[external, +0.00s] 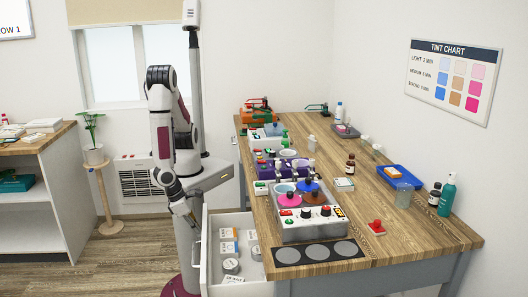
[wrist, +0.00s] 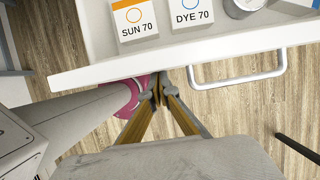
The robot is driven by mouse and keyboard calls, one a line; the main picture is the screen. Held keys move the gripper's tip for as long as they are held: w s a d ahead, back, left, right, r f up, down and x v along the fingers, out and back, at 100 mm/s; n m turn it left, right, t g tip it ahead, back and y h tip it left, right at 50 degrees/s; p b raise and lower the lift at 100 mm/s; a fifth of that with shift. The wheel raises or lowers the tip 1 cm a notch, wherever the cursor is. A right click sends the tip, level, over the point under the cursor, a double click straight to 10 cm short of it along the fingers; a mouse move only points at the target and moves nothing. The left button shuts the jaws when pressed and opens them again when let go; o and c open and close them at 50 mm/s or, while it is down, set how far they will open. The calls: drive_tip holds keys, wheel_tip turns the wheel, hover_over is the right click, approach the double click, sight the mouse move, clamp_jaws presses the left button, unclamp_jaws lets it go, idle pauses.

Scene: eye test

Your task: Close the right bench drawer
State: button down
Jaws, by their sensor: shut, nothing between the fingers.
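A white bench drawer (external: 206,258) stands pulled out from the left side of the wooden bench in the external view. It holds white labelled packets and round tins. In the wrist view its front panel (wrist: 200,50) crosses the upper part, with a metal loop handle (wrist: 240,77) on its outer face. My gripper (external: 194,222) is at the drawer's front edge. In the wrist view my gripper (wrist: 160,88) has its fingertips together, empty, just outside the front panel and left of the handle. I cannot tell whether the tips touch the panel.
The bench top (external: 420,242) carries a control box (external: 308,222), bottles, a blue tray (external: 399,177) and a red stamp-like item (external: 376,227). A shelf unit (external: 40,190) and a plant stand (external: 103,190) stand left. The wooden floor between them and the drawer is mostly clear.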

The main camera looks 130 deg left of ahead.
drive_tip(key=w+a, duration=1.4)
drive_tip(key=a, duration=0.1)
drive_tip(key=shift+w, duration=0.4)
drive_tip(key=shift+w+r, duration=0.1)
drive_tip(key=s+d, duration=0.3)
drive_tip(key=shift+s+d, duration=0.25)
drive_tip(key=shift+r, duration=0.3)
drive_tip(key=v, duration=0.9)
idle(0.3)
drive_tip(key=shift+s+r, duration=0.1)
idle(0.6)
